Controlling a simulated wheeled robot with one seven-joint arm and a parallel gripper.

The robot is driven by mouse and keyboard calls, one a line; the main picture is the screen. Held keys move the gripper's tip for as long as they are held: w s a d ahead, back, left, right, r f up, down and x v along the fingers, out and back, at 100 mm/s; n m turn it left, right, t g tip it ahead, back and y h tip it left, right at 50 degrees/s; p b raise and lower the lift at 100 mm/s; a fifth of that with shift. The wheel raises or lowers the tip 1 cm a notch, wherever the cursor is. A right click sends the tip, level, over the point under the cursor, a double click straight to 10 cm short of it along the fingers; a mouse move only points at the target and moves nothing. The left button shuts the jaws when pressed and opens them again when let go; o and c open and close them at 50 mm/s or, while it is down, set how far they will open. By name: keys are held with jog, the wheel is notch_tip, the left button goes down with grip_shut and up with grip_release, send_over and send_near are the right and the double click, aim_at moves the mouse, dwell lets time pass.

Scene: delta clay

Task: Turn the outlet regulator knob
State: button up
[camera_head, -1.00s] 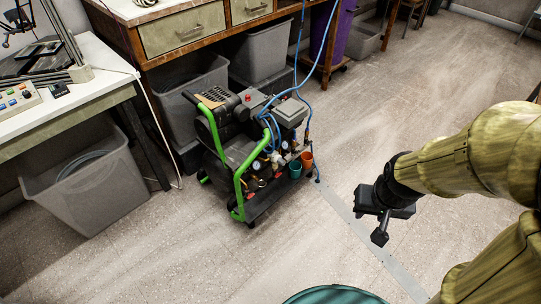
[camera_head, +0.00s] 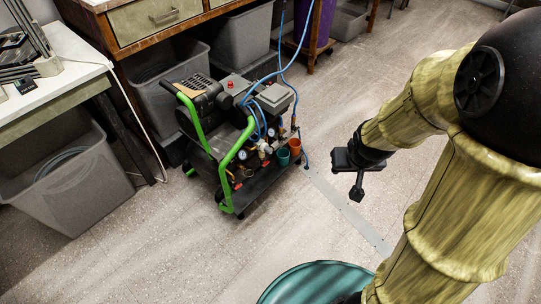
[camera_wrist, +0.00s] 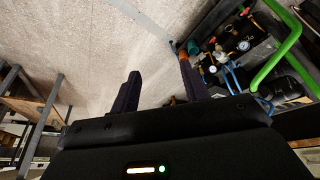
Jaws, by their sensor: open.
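A compressor (camera_head: 213,160) with a green tube frame stands on the floor, left of centre in the head view. Its front panel carries gauges (camera_head: 243,155), small red parts, blue hoses, a teal cup (camera_head: 283,157) and an orange cup (camera_head: 294,147). I cannot tell which small part is the outlet regulator knob. My gripper (camera_head: 357,187) is in the air to the right of the compressor, apart from it. In the wrist view my gripper (camera_wrist: 159,68) shows two spread fingers with nothing between them. The compressor panel (camera_wrist: 222,58) shows there at upper right, beyond the right finger.
Grey bins (camera_head: 68,180) stand under the benches at left and behind the compressor. A workbench (camera_head: 150,25) runs along the back. A blue hose (camera_head: 283,40) rises from the compressor. The floor (camera_head: 340,110) between gripper and compressor looks clear. A round teal object (camera_head: 315,285) is at the bottom.

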jog(key=w+a+f+n+t+y+b, duration=0.2)
jog(key=w+f+n+t+y+b, duration=0.3)
jog(key=w+f+b, duration=0.95)
jog(key=w+a+f+y+b, duration=0.1)
jog(key=a+f+y, duration=0.1)
jog(key=f, duration=0.4)
jog(key=w+a+f+n+t+y+b, duration=0.1)
jog(key=w+f+y, duration=0.1)
jog(key=f+y, duration=0.2)
jog(key=w+a+f+n+t+y+b, duration=0.1)
jog(key=a+f+y, duration=0.1)
jog(key=f, duration=0.6)
jog(key=shift+w+a+y+b, duration=0.15)
jog(key=shift+a+y+b, duration=0.2)
jog(key=shift+y, duration=0.15)
jog(key=shift+r, duration=0.1)
jog(key=shift+w+a, duration=0.1)
